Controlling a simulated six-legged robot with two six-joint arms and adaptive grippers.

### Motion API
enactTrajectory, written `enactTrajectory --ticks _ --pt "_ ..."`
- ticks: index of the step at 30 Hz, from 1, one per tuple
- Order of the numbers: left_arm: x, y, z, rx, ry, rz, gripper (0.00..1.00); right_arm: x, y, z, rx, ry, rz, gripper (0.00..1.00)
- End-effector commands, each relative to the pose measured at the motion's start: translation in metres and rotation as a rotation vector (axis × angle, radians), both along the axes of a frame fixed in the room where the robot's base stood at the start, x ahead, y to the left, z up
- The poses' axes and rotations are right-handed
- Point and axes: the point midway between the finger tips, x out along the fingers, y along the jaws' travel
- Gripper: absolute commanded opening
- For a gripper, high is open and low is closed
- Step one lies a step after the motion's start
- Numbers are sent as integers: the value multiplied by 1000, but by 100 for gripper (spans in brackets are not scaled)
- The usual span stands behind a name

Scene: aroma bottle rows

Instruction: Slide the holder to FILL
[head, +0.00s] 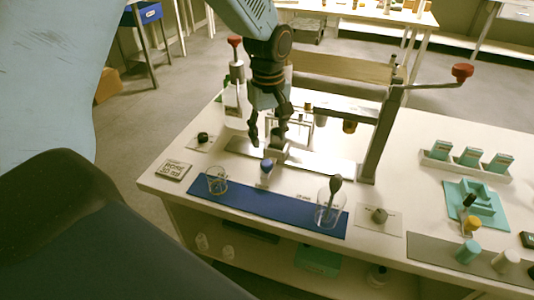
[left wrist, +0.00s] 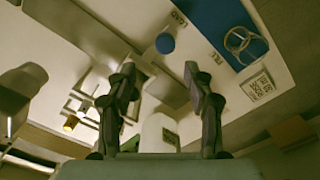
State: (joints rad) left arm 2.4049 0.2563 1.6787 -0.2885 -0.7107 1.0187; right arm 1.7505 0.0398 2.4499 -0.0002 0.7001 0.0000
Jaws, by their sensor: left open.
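The holder (head: 278,154) looks like a small grey block with a blue knob (head: 266,168) at its front, on a pale metal rail (head: 325,165). In the left wrist view the blue knob (left wrist: 165,43) lies between the LOAD label (left wrist: 180,17) and the FILL label (left wrist: 213,55), beside the blue mat (left wrist: 217,25). My left gripper (head: 268,140) points down just above and behind the knob; its fingers are apart and empty. In the left wrist view the knob appears beyond the open fingertips (left wrist: 156,78). Whether any finger touches the holder is unclear. My right gripper is not in view.
A press frame with a red-knobbed lever (head: 462,71) rises right of the gripper. A glass (head: 217,182) and a beaker with a dark-headed tool (head: 329,208) stand on the blue mat. A small sign (head: 173,170) lies at left.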

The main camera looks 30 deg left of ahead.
Motion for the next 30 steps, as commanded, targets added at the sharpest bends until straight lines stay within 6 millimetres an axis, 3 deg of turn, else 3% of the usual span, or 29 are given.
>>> enactTrajectory --ticks 5,15,21,30 --pt "-8 -1 -5 -2 23 49 52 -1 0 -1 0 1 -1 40" --pt "-8 -1 -55 -2 22 47 52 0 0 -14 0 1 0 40" --pt "-6 1 -75 -2 20 46 52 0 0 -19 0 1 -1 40" --pt "-5 2 -79 -2 18 46 52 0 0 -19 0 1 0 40"
